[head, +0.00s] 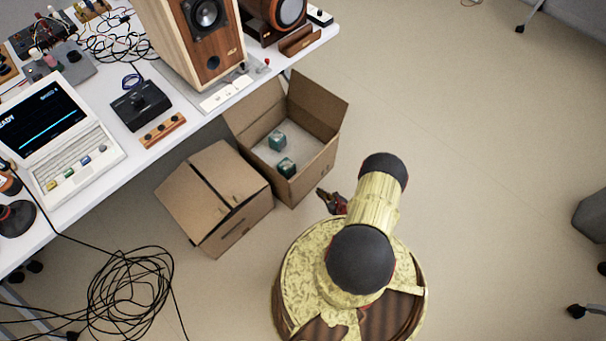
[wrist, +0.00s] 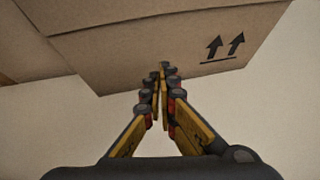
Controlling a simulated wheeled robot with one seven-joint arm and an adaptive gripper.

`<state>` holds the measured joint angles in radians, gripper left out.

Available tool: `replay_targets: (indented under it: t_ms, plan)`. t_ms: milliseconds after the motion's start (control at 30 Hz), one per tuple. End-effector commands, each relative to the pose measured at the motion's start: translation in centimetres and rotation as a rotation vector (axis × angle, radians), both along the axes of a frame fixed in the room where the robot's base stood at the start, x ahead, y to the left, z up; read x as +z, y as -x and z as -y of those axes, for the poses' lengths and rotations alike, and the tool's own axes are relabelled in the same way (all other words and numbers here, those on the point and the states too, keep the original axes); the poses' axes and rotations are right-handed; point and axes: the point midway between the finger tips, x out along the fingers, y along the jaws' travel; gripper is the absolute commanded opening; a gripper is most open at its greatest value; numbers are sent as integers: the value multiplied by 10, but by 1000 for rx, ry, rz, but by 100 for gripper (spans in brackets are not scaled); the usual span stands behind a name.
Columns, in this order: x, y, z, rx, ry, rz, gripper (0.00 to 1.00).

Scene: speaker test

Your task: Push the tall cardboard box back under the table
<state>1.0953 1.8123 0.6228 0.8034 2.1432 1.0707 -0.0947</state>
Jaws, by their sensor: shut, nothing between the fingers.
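An open cardboard box (head: 312,161) stands on the floor at the table's front edge, its flaps up and two small green cubes (head: 277,141) inside. It looks the taller of two boxes. A cardboard box wall with two black up arrows (wrist: 180,45) fills the top of the wrist view; it appears to be this box. My gripper (head: 326,196) is low beside the box's near right side. In the wrist view its fingers (wrist: 165,70) are shut and empty, tips at the box's lower edge. I cannot tell whether they touch it.
A closed, lower cardboard box (head: 215,200) sits left of the open one. The white table (head: 120,160) carries a laptop, speakers and devices. A coil of black cable (head: 130,290) lies on the floor at lower left. The floor (head: 470,150) to the right is clear.

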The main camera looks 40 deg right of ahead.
Motion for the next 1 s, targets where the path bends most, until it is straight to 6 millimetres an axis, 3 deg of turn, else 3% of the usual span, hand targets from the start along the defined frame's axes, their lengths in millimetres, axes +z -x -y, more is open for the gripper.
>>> replay_targets:
  t_ms: [1000]
  plan:
    - [0,-65,4,2,2,1,0]
